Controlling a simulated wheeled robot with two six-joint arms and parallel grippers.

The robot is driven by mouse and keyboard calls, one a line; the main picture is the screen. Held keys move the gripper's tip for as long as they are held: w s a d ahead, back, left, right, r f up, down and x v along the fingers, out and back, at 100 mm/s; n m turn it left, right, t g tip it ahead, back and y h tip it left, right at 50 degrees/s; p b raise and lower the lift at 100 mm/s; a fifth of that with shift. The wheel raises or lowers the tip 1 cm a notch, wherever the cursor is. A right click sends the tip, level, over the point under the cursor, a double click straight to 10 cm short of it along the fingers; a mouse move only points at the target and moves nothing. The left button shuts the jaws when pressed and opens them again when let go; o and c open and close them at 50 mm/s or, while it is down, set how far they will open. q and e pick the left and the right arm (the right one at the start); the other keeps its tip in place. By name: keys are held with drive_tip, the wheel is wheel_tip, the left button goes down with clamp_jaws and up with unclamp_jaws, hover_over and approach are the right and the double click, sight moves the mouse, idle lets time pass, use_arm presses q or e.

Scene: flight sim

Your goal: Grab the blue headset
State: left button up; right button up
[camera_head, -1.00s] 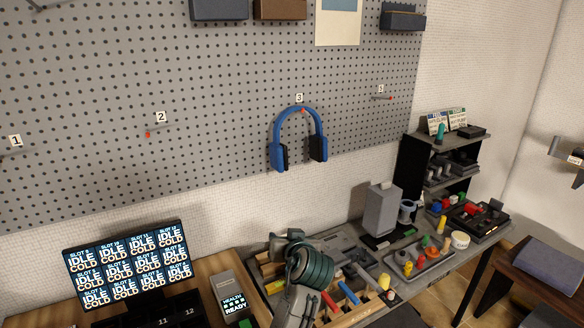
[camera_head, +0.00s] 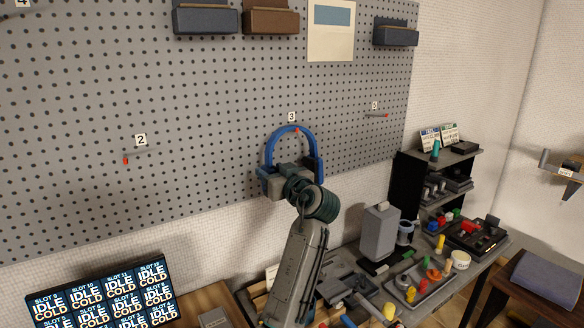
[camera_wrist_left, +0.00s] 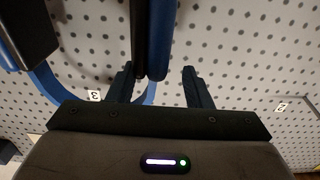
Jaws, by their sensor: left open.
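The blue headset (camera_head: 289,131) hangs on the hook labelled 3 on the grey pegboard, its band at the top. My left gripper (camera_head: 290,170) is in front of its lower part and hides most of the earcups. In the left wrist view the open gripper (camera_wrist_left: 162,85) has one blue side of the headset (camera_wrist_left: 159,45) between its two fingers. The other earcup (camera_wrist_left: 25,30) shows dark at the upper left, outside the fingers. Whether a finger touches the headset I cannot tell. My right gripper is not in view.
Below are a monitor (camera_head: 105,295) and a workbench with a grey speaker-like box (camera_head: 379,232) and several small coloured parts. The pegboard around the headset is mostly clear.

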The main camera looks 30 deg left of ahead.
sight(266, 166)
use_arm(q)
drive_tip(key=shift+w+a+r+p, duration=0.2)
drive_tip(key=shift+w+a+p, duration=0.05)
drive_tip(key=shift+p, duration=0.1)
drive_tip(key=p+x, duration=0.2)
drive_tip(key=x, duration=0.2)
drive_tip(key=shift+w+f+p, duration=0.1)
drive_tip(key=shift+f+p, duration=0.05)
drive_tip(key=shift+p, duration=0.2)
drive_tip(key=shift+w+a+f, duration=0.1)
drive_tip(key=shift+a, duration=0.05)
drive_tip(key=shift+c, duration=1.3)
clamp_jaws()
